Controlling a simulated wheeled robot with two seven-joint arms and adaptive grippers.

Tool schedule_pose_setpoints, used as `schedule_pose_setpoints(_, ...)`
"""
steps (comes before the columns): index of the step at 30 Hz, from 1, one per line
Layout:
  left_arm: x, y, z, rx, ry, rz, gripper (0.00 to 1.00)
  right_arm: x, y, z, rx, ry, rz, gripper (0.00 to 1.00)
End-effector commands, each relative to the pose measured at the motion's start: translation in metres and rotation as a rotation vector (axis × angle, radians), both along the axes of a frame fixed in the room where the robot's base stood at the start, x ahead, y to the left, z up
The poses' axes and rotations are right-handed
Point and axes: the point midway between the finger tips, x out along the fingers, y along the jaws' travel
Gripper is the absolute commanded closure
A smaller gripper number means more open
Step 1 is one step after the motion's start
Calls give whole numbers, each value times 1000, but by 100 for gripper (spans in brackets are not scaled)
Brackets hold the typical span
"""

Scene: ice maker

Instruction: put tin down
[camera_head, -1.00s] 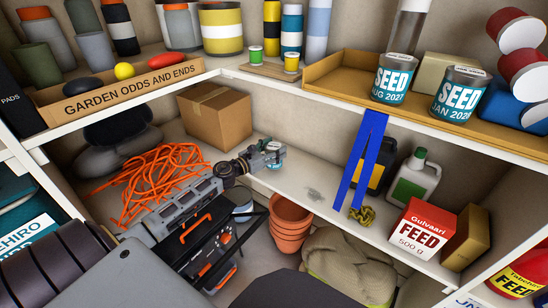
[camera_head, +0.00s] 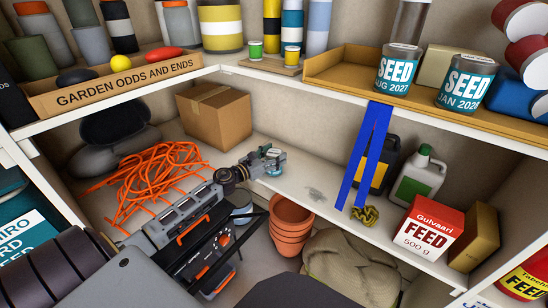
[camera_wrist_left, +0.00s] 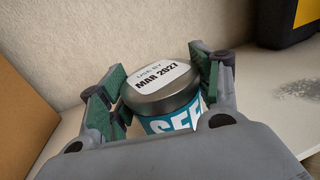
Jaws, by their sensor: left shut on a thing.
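My left gripper (camera_head: 268,156) is over the middle shelf, shut on a tin (camera_head: 275,163). In the left wrist view the tin (camera_wrist_left: 165,95) is upright or slightly tilted, with a grey lid reading "USE BY MAR 2027" and a teal side lettered in white. Green finger pads (camera_wrist_left: 160,98) are on both sides of it. Its base is hidden, so I cannot tell whether it touches the shelf (camera_head: 295,188). Two other seed tins, AUG 2027 (camera_head: 397,68) and JAN 2026 or 2027 (camera_head: 463,85), stand on the upper shelf. My right gripper is not in view.
A cardboard box (camera_head: 214,115) stands behind left of the gripper, and orange rope (camera_head: 150,185) lies left. A blue strap (camera_head: 366,155) hangs on the right before dark and white jugs (camera_head: 418,178). Terracotta pots (camera_head: 291,224) stand below.

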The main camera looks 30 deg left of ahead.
Motion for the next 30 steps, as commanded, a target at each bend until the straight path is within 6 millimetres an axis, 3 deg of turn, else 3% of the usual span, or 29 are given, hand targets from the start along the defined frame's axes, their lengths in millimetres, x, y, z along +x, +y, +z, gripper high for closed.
schedule_pose_setpoints(14,0,0,-1,-1,-2,0,68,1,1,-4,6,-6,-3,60)
schedule_pose_setpoints(15,0,0,-2,0,0,0,31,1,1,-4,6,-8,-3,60)
schedule_pose_setpoints(19,0,0,-2,0,0,0,15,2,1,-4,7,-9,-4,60)
schedule_pose_setpoints(30,0,0,-2,0,0,0,15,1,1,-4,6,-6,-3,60)
